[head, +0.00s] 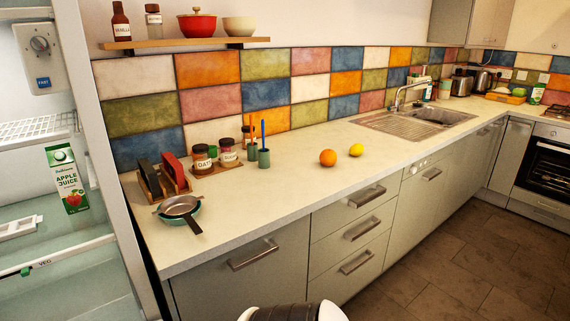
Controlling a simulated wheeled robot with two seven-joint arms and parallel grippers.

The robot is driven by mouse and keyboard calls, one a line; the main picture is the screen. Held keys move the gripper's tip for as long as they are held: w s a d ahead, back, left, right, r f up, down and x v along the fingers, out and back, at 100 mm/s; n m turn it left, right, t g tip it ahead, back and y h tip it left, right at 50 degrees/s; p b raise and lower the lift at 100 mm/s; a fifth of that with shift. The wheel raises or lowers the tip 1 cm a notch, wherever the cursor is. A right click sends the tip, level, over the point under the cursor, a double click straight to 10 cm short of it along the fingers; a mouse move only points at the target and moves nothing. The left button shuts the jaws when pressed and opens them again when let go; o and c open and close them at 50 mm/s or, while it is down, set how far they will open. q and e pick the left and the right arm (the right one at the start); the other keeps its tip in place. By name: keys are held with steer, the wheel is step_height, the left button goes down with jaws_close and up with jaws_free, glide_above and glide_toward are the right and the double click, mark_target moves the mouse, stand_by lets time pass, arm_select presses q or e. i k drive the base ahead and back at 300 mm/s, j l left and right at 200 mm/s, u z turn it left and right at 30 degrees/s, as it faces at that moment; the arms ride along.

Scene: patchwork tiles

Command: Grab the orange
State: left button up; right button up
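The orange (328,158) is a round, bright orange fruit resting on the pale worktop (300,197), near the middle of the head view. A yellow lemon (356,150) lies just right of it and a little farther back, with a small gap between them. Nothing covers the orange. Neither of my grippers is in view. A white and black part, apparently of my own body, shows at the bottom edge, well below the orange.
Left of the orange stand green cups with utensils (264,158), jars (202,160), a rack (162,182) and a pan (181,207). The sink (415,120) is to the right. An open fridge (60,240) is at far left. Worktop around the fruit is clear.

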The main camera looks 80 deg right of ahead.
mark_target(328, 158)
steer(key=z, duration=3)
steer(key=i+l+u, duration=0.1)
steer(key=i+l, duration=0.3)
steer(key=i+l+u, duration=0.1)
steer(key=i+l, duration=0.3)
steer(key=l, duration=0.3)
